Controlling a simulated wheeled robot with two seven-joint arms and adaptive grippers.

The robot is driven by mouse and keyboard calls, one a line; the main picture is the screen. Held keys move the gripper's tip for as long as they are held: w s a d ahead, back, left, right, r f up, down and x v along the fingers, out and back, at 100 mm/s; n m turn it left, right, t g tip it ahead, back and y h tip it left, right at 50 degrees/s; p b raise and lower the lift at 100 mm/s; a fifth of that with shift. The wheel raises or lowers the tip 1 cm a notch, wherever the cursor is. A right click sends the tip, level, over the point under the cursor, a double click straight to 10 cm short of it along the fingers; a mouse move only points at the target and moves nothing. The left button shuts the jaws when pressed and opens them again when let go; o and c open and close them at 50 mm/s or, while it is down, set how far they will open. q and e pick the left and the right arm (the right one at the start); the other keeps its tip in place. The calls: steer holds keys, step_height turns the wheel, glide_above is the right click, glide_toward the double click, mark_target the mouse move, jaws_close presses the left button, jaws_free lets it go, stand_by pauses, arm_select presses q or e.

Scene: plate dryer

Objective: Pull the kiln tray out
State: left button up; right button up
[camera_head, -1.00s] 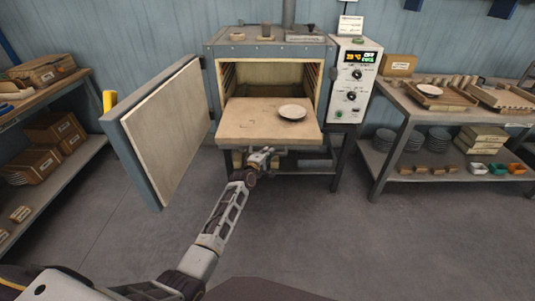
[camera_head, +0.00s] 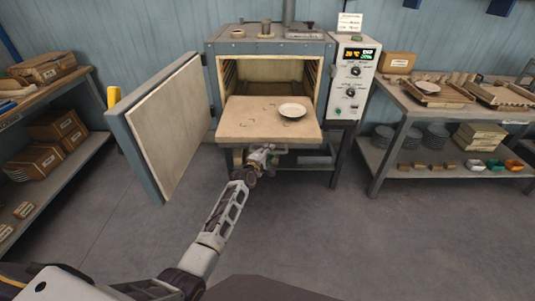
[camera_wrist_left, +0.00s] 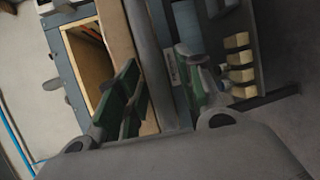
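The kiln tray (camera_head: 245,117) is a flat beige slab that sticks well out of the open kiln (camera_head: 232,47). A round pale plate (camera_head: 292,110) lies on its right half. My left gripper (camera_head: 267,152) is just below the tray's front edge, at the handle. In the left wrist view, its green-padded fingers (camera_wrist_left: 165,88) stand apart on either side of a grey handle bar (camera_wrist_left: 148,40), beside the beige tray edge (camera_wrist_left: 118,38). Whether the pads press on the bar does not show. My right gripper is not in view.
The kiln door (camera_head: 165,135) stands wide open on the left. A control box (camera_head: 352,85) is fixed on the right. A laden shelf (camera_head: 50,165) stands at far left and a workbench (camera_head: 400,105) at right. The grey floor before the kiln is clear.

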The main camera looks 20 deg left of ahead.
arm_select(q)
steer(key=shift+r, duration=0.1)
steer(key=shift+s, duration=0.35)
steer(key=v, duration=1.1)
steer(key=shift+s, duration=0.15)
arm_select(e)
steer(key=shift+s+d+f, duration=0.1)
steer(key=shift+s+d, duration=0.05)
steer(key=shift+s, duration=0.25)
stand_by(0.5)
